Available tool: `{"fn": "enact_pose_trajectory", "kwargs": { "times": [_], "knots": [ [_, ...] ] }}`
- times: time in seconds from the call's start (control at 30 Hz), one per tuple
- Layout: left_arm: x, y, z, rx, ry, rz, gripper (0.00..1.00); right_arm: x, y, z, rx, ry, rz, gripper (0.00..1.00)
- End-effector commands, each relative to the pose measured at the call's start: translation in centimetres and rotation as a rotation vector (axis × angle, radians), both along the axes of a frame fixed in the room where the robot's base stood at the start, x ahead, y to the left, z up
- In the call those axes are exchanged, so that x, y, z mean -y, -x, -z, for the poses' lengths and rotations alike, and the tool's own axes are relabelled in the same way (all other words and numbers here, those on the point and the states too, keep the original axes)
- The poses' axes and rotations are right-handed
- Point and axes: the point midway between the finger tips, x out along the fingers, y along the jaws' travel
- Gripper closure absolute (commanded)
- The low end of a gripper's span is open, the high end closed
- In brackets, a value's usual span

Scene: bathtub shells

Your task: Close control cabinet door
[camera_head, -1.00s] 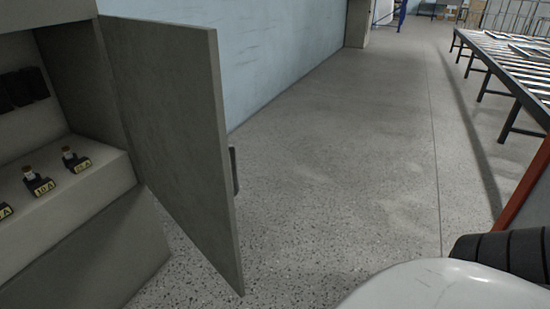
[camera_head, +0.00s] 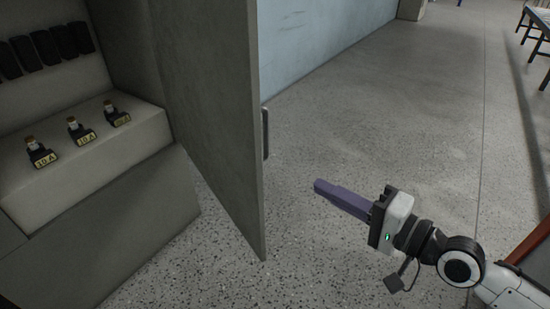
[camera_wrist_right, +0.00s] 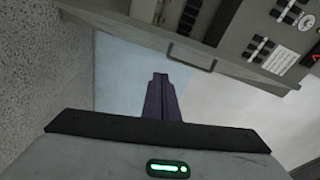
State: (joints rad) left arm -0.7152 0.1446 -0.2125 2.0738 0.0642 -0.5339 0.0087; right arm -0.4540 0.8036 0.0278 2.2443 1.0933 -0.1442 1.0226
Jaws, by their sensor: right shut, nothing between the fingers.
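The grey control cabinet (camera_head: 105,230) stands at the left of the head view with its front open. Its door (camera_head: 215,110) is swung out wide, and a dark handle (camera_head: 265,134) shows on the door's outer side. My right gripper (camera_head: 318,186) is shut and empty, its purple fingers together, to the right of the door and apart from it. In the right wrist view the shut fingers (camera_wrist_right: 161,78) point toward a blue wall, and a handle (camera_wrist_right: 192,55) shows on a grey panel edge beyond them. My left gripper is not in view.
Inside the cabinet, several small fuses (camera_head: 80,132) with yellow labels stand on a ledge, below dark slots (camera_head: 50,45). A blue wall (camera_head: 320,40) runs behind the door. The speckled floor (camera_head: 400,120) is clear. A conveyor table (camera_head: 536,30) is at the far right.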

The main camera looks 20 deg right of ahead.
Motion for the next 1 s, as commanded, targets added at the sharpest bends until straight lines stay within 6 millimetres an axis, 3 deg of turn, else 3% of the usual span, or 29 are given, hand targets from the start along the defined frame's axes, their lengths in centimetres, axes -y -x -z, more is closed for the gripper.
{"fn": "enact_pose_trajectory", "kwargs": {
  "times": [0.03,0.1,0.2,0.47,0.87,1.0],
  "knots": [
    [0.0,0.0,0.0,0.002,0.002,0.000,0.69,0.1,-0.3,-1.7,-0.002,-0.065,-0.011,1.00],
    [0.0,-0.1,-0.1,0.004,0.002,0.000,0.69,0.1,-0.6,-3.3,-0.011,-0.141,-0.017,1.00],
    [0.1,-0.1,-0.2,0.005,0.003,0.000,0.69,0.1,-1.0,-4.3,-0.018,-0.188,-0.020,1.00],
    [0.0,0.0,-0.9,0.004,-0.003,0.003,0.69,-1.2,-3.3,-4.7,-0.016,-0.197,-0.019,1.00],
    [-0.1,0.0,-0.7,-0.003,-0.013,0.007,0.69,-5.0,-9.6,-4.4,-0.018,-0.194,-0.021,1.00],
    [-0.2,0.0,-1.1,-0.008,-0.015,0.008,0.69,-7.0,-8.8,-4.3,-0.024,-0.195,-0.021,1.00]
  ]
}}
